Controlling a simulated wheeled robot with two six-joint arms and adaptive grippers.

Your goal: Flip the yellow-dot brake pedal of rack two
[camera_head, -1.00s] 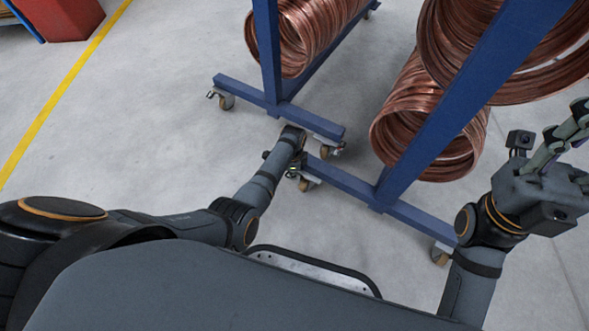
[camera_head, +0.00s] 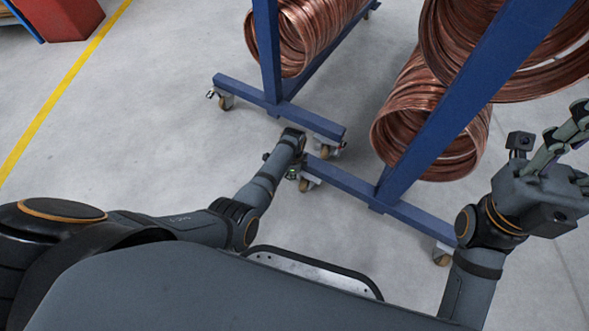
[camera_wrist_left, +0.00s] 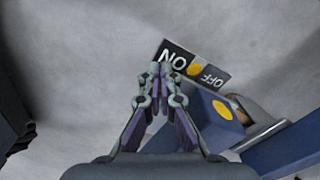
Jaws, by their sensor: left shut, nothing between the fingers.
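In the left wrist view, the brake pedal (camera_wrist_left: 204,64) is a dark plate with ON and OFF in white and a yellow dot between them. My left gripper (camera_wrist_left: 160,70) is shut and empty, with its tips at the ON end, overlapping the plate's edge in the picture. I cannot tell whether they touch. A blue part with another yellow dot (camera_wrist_left: 222,110) lies beside the pedal. In the head view, my left wrist (camera_head: 290,140) is low between two blue racks and hides the fingertips. My right gripper (camera_head: 572,140) is at the right edge, partly cut off.
The left rack (camera_head: 262,98) and right rack (camera_head: 400,208) stand on casters and hold copper coils (camera_head: 425,115). A caster (camera_head: 308,184) is close to my left wrist. Bare floor (camera_head: 150,130) lies to the left, with a yellow line.

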